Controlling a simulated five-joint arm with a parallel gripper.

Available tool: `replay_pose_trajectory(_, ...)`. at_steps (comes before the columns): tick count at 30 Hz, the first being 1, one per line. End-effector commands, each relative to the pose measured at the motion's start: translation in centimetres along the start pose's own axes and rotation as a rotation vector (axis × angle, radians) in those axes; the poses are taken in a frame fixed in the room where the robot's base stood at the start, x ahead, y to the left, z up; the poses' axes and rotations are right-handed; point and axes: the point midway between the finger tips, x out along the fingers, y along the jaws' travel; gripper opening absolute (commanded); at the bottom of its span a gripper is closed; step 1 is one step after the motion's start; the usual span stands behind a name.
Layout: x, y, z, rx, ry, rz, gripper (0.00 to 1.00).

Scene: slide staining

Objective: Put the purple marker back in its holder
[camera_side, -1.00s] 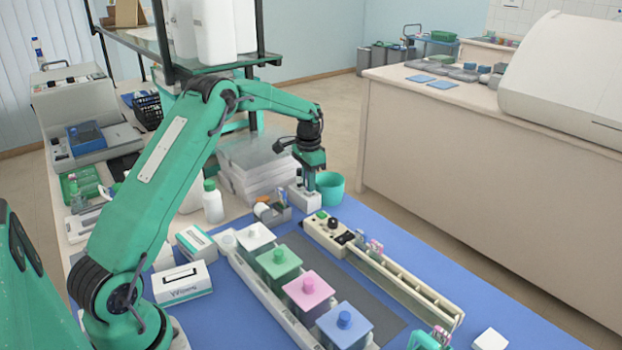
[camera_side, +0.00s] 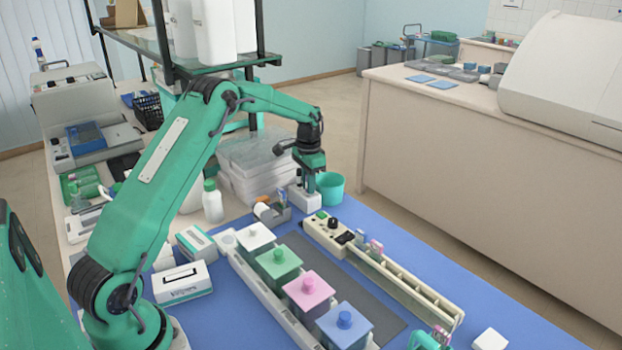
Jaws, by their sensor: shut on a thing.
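My gripper (camera_side: 310,183) is at the far end of the blue mat, pointing down over a small white block (camera_side: 300,199) that looks like the marker holder. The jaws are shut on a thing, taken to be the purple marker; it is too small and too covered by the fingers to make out. The fingertips are at or just above the block's top. I cannot tell whether the marker is inside a hole in the block.
A teal cup (camera_side: 330,187) stands close right of the gripper. A grey tape dispenser (camera_side: 272,212) is to its left. Nearer stand the lidded staining jars, including a green one (camera_side: 278,264), and a long cream rack (camera_side: 405,285). A shelf (camera_side: 180,62) rises behind.

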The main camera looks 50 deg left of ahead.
Motion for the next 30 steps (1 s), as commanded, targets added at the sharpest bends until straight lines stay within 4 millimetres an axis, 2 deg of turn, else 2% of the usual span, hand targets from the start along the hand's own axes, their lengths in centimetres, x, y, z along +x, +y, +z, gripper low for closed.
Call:
replay_pose_trajectory(8,0.0,0.0,0.0,0.000,0.000,0.000,0.00)
replay_pose_trajectory(9,0.0,0.0,0.0,0.000,0.000,0.000,0.19)
replay_pose_trajectory(12,0.0,0.0,0.0,0.000,0.000,0.000,0.39)
replay_pose_trajectory(13,0.0,0.0,0.0,0.000,0.000,0.000,0.41)
replay_pose_trajectory(23,-0.1,0.0,0.0,0.000,0.001,0.000,0.41)
replay_pose_trajectory(30,-1.7,0.0,-0.1,0.000,0.002,-0.001,0.41)
